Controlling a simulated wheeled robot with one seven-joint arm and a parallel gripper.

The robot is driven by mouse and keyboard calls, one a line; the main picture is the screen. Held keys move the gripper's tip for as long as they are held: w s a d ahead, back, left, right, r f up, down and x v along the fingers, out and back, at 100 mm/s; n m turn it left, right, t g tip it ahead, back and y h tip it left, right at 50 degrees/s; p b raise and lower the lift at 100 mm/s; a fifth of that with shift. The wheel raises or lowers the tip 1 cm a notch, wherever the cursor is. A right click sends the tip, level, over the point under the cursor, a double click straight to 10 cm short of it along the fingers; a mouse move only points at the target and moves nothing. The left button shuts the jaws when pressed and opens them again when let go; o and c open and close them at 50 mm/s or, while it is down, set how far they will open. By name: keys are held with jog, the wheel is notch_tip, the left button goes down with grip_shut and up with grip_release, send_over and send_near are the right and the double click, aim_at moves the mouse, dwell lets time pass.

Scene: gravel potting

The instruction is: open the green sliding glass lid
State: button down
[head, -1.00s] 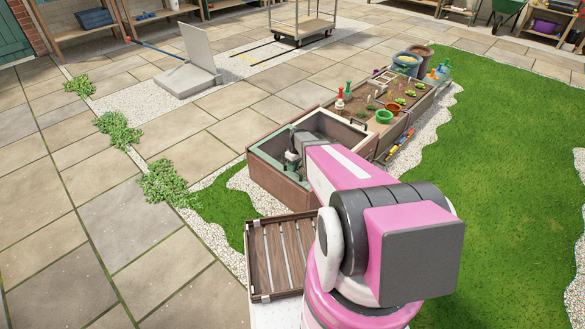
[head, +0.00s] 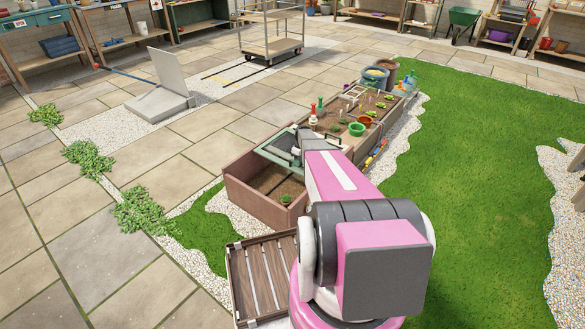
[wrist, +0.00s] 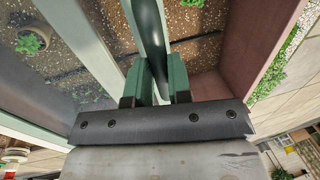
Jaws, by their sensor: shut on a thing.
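The green-framed glass lid (head: 272,156) lies over the far part of the reddish-brown planter box (head: 238,200). The near part of the box is uncovered and shows dark soil and a small green plant (head: 287,199). In the wrist view my gripper (wrist: 157,78) is shut on the lid's dark green bar handle (wrist: 150,32), which passes between its fingers. The lid's pale green frame (wrist: 82,45) runs beside the gripper, with glass and soil to its left. In the head view my pink arm hides most of the gripper and part of the lid.
A planter bed (head: 345,125) with seedlings, pots and bottles stands just beyond the box. A slatted wooden crate (head: 262,275) stands close in front. Lawn (head: 470,170) lies to the right and open paving (head: 60,240) to the left.

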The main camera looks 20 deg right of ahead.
jog(key=shift+w+d, duration=0.3)
jog(key=shift+d, duration=0.15)
jog(key=c, duration=1.1)
grip_release()
jog(key=shift+o, duration=0.2)
notch_tip(320, 180, up, 11)
jog(key=w+d, duration=0.1)
jog(key=shift+w+d+f, duration=0.15)
jog(key=shift+d+f, duration=0.05)
jog(key=shift+d, duration=0.15)
